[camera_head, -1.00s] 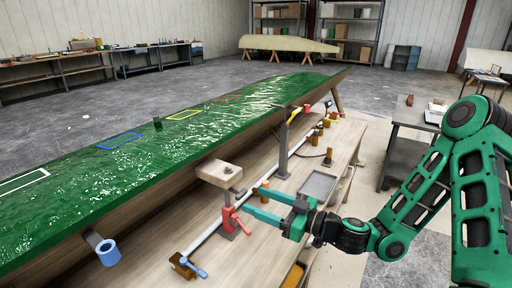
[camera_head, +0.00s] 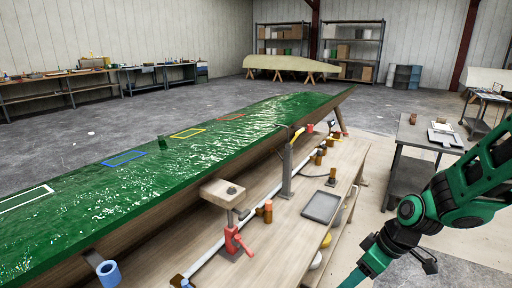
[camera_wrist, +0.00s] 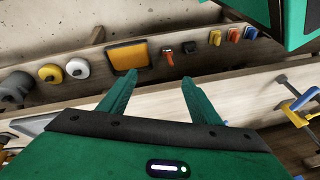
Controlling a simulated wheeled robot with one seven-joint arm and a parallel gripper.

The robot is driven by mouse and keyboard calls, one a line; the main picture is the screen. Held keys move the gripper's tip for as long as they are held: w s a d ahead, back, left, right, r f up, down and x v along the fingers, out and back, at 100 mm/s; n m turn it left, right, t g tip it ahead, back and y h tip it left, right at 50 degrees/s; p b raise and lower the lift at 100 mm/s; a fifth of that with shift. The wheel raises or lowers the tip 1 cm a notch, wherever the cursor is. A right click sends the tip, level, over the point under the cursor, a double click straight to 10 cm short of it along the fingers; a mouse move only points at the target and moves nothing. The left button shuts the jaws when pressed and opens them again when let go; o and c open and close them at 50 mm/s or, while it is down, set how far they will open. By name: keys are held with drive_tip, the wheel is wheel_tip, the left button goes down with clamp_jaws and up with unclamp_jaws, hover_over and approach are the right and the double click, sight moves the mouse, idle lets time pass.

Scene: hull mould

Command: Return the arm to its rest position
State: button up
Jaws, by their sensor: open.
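My arm (camera_head: 460,190) reaches in from the right edge in the head view, with its wrist low at the lower right. My gripper's teal finger (camera_head: 368,268) shows near the bottom edge, partly cut off by the frame. In the wrist view my gripper (camera_wrist: 158,78) has its two green fingers apart with nothing between them. It is beside the wooden bench (camera_head: 285,238), and its gap from the bench edge is hard to judge.
The green hull mould (camera_head: 160,165) runs along the left. A red clamp (camera_head: 235,240) and a grey tray (camera_head: 321,206) are on the bench. A grey side table (camera_head: 412,150) stands at right. Open floor (camera_head: 90,120) lies behind the mould.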

drive_tip(key=s+d+r+m+h, duration=0.1)
drive_tip(key=s+d+r+m, duration=0.2)
drive_tip(key=d, duration=0.2)
drive_tip(key=s+d+r+m+h, duration=0.2)
drive_tip(key=s+d+r+m, duration=0.1)
drive_tip(key=d, duration=0.3)
drive_tip(key=shift+s+d+r+m+g, duration=0.15)
drive_tip(key=shift+s+r+m+g, duration=0.15)
drive_tip(key=shift+s+m+g, duration=0.15)
drive_tip(key=s+d+r+m, duration=0.1)
drive_tip(key=s+r+m, duration=0.1)
drive_tip(key=s, duration=0.1)
drive_tip(key=s+d+r+m, duration=0.1)
drive_tip(key=s+d+m, duration=0.1)
drive_tip(key=s, duration=0.1)
drive_tip(key=s+d+r+m+h, duration=0.1)
drive_tip(key=s+d+r+m, duration=0.1)
drive_tip(key=s+m, duration=0.1)
drive_tip(key=shift+s+r+g, duration=0.2)
drive_tip(key=shift+r+g, duration=0.1)
drive_tip(key=shift+g, duration=0.05)
drive_tip(key=shift+c, duration=0.4)
drive_tip(key=shift+s+d+r+m, duration=0.1)
drive_tip(key=shift+s+m, duration=0.15)
drive_tip(key=shift+s, duration=0.1)
drive_tip(key=c, duration=0.6)
drive_tip(key=shift+w, duration=0.1)
